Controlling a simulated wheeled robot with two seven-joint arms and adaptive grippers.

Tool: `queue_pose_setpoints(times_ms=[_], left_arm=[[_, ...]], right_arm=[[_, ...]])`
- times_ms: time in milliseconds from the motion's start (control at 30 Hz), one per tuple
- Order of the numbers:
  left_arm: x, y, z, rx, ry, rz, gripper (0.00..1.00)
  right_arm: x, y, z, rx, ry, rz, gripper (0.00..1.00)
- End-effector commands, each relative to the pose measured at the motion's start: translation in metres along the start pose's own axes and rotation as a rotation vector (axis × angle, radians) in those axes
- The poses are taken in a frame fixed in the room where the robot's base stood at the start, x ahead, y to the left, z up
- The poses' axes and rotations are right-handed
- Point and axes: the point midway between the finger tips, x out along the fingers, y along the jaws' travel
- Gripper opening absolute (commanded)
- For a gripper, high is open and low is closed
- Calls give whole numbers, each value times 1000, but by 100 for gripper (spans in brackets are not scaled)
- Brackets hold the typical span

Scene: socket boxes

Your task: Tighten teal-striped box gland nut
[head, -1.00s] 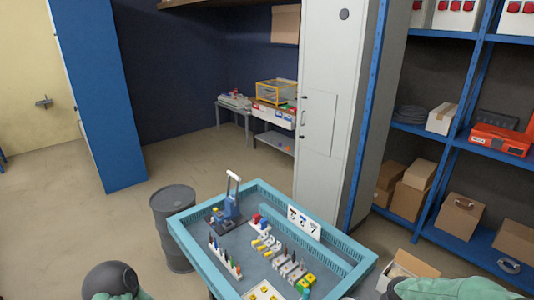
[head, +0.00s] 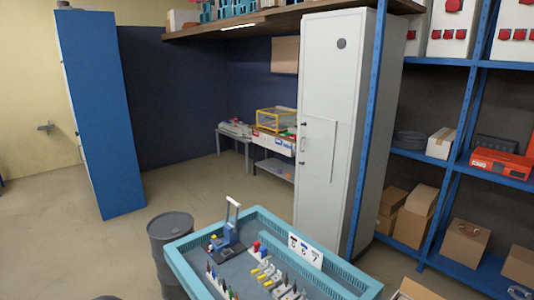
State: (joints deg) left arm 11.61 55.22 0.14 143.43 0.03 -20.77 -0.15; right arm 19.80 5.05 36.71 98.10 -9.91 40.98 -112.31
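A teal-rimmed work table (head: 343,277) stands at the bottom middle, cut off by the lower edge. On it are small grey-white boxes (head: 287,291) with dark upright parts, partly cut off. I cannot tell which one, if any, has teal stripes, and no gland nut can be made out. A row of coloured-handled tools (head: 218,282) stands at the table's left. Yellow and grey small parts (head: 266,272) lie in the middle. Neither of my grippers is in view.
A blue lever press (head: 228,238) stands at the table's back left, and a white marked card (head: 305,250) at its back right. A dark drum (head: 170,240) is left of the table. A grey cabinet (head: 330,90) and blue shelving (head: 480,170) stand behind. Floor at left is clear.

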Motion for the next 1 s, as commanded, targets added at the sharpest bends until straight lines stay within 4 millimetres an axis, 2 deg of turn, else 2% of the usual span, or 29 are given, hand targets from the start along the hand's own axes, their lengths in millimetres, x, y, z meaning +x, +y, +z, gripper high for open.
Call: queue_pose_setpoints(times_ms=[1000], left_arm=[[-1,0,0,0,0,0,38]], right_arm=[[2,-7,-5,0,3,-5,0]])
